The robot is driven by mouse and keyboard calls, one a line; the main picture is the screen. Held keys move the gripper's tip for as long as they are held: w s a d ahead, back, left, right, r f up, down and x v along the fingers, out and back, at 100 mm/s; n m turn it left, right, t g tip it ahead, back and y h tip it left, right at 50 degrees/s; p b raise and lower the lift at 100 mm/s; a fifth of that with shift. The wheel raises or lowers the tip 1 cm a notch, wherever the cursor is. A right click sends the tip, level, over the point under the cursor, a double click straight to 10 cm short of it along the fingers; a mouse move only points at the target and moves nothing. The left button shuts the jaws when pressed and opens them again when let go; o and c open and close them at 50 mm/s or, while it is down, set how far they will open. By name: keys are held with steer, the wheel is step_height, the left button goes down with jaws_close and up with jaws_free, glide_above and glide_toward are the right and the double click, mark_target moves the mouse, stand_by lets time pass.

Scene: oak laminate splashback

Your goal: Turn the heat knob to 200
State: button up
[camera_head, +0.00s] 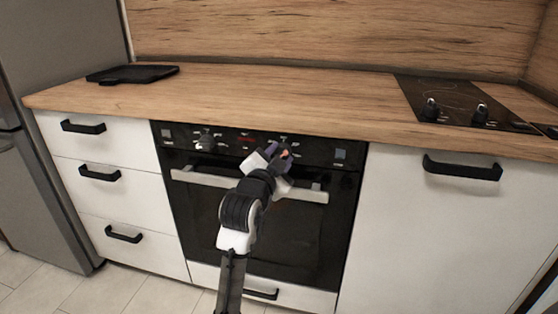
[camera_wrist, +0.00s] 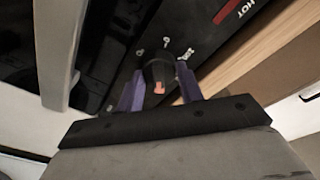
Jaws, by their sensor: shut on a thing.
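The oven's black control panel (camera_head: 225,142) runs under the worktop edge. My gripper (camera_head: 285,150) is at the right-hand part of this panel. In the wrist view its two purple fingers (camera_wrist: 160,88) are shut on a dark knob (camera_wrist: 159,70), one on each side. The knob has an orange-red mark facing the camera. Small white symbols show on the panel around it, but no number 200 can be read. In the head view my gripper mostly hides this knob. A second knob (camera_head: 205,141) is on the left of the panel, untouched.
The oven door handle (camera_head: 200,179) runs just below the panel, behind my arm. The wooden worktop (camera_head: 290,95) overhangs above. A black tray (camera_head: 132,74) and a hob with knobs (camera_head: 450,95) are on it. White drawers (camera_head: 105,148) stand left.

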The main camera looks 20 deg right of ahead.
stand_by(0.5)
steer(key=o, duration=1)
steer(key=b+v, duration=0.2)
steer(key=v, duration=1.1)
steer(key=shift+s+a, duration=0.2)
steer(key=shift+s, duration=0.15)
